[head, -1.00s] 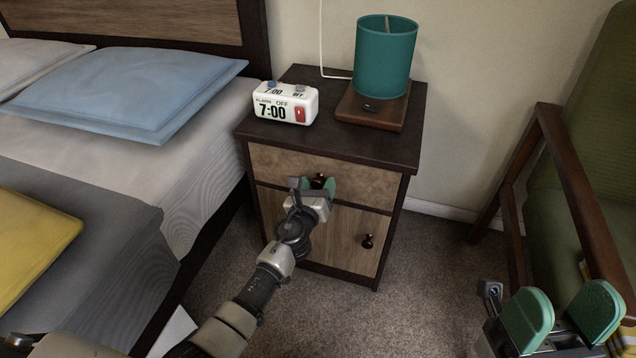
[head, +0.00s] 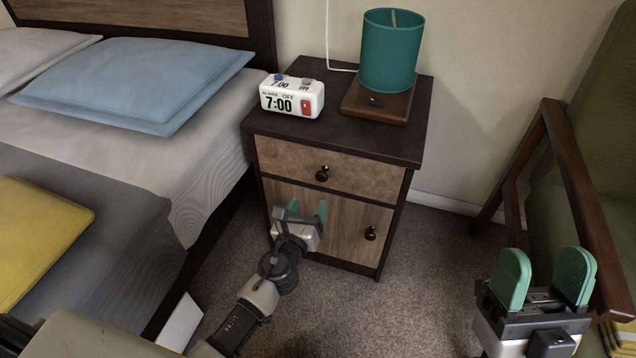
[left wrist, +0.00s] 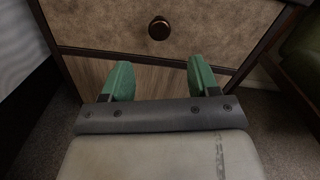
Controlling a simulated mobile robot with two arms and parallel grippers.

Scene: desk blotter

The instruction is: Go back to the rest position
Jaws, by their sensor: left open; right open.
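My left gripper (head: 308,212) is open and empty in front of the nightstand's lower door, below the drawer knob (head: 322,174). In the left wrist view its green fingers (left wrist: 159,80) stand apart with nothing between them, and the knob (left wrist: 159,28) shows beyond them, clear of the fingertips. My right gripper (head: 542,262) is open and empty at the lower right of the head view, in front of the green armchair.
The nightstand (head: 385,190) has its drawer and door shut. On top are a white alarm clock (head: 292,97) and a teal lamp (head: 391,52). The bed (head: 130,190) is on the left, the armchair (head: 575,165) on the right. Carpet (head: 400,290) lies clear between.

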